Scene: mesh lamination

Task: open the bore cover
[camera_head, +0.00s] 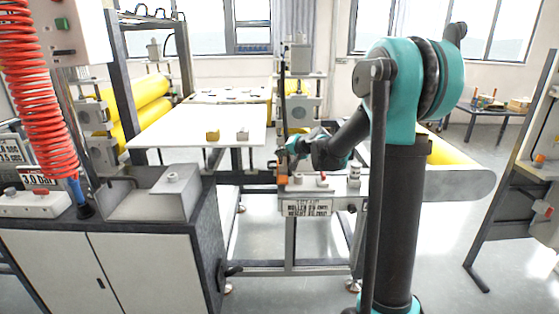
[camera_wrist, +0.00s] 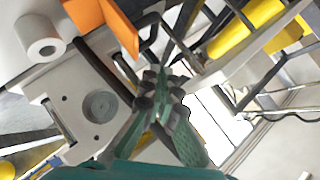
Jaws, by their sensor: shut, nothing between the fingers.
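My gripper (camera_wrist: 153,80) is shut and empty in the wrist view, its dark fingertips together. In the head view my gripper (camera_head: 284,152) is at the left end of the metal bench unit, above an orange part (camera_head: 282,180). In the wrist view an orange plate (camera_wrist: 104,18) stands just beyond and left of my fingertips; I cannot tell whether they touch. A round grey disc (camera_wrist: 100,106) sits on a pale block left of my fingers. A white hollow cylinder (camera_wrist: 42,38) is at upper left. I cannot tell for certain which part is the bore cover.
A sign plate (camera_head: 307,208) fronts the metal bench unit. A white table (camera_head: 205,130) with small yellow and white blocks stands behind at left. A grey cabinet (camera_head: 130,260) with a red coiled hose (camera_head: 35,85) above it is at left. Yellow rollers (camera_head: 140,105) stand behind.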

